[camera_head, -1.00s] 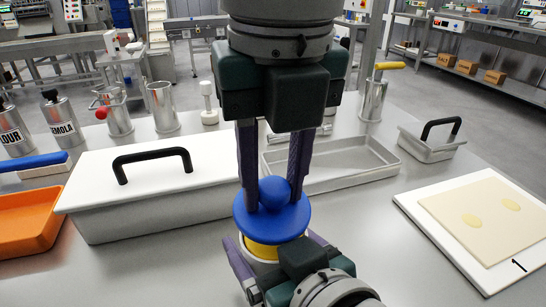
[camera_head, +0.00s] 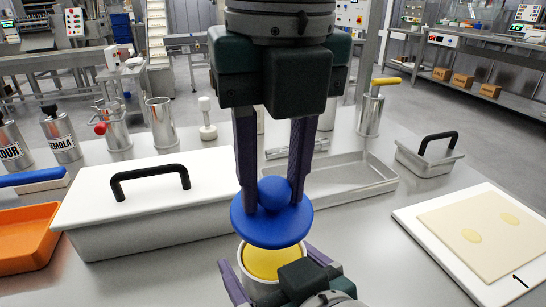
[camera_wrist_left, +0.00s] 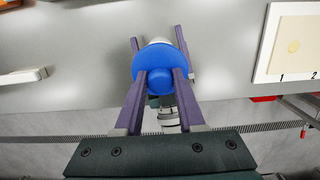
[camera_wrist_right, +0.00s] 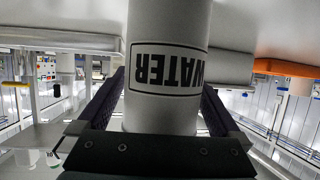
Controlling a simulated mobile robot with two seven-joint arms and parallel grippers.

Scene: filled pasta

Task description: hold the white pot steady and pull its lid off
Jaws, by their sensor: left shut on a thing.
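The blue lid (camera_head: 272,234) with its round knob hangs in my left gripper (camera_head: 273,192), whose fingers are shut on the knob. The lid also shows in the left wrist view (camera_wrist_left: 150,60). The white pot (camera_head: 243,268) is below it, and its open top shows yellow contents (camera_head: 264,262). A gap separates the lid from the pot's rim, at least at the front. My right gripper (camera_wrist_right: 166,85) has one finger on each side of the pot's wall, against it. The pot's side bears the label WATER in the right wrist view. The pot appears upright.
A long white lidded bin (camera_head: 150,235) with a black handle stands to the left, an orange tray (camera_head: 25,250) beyond it. A grey tray (camera_head: 350,190) lies behind. A white board with dough (camera_head: 470,265) lies to the right. The table between pot and board is clear.

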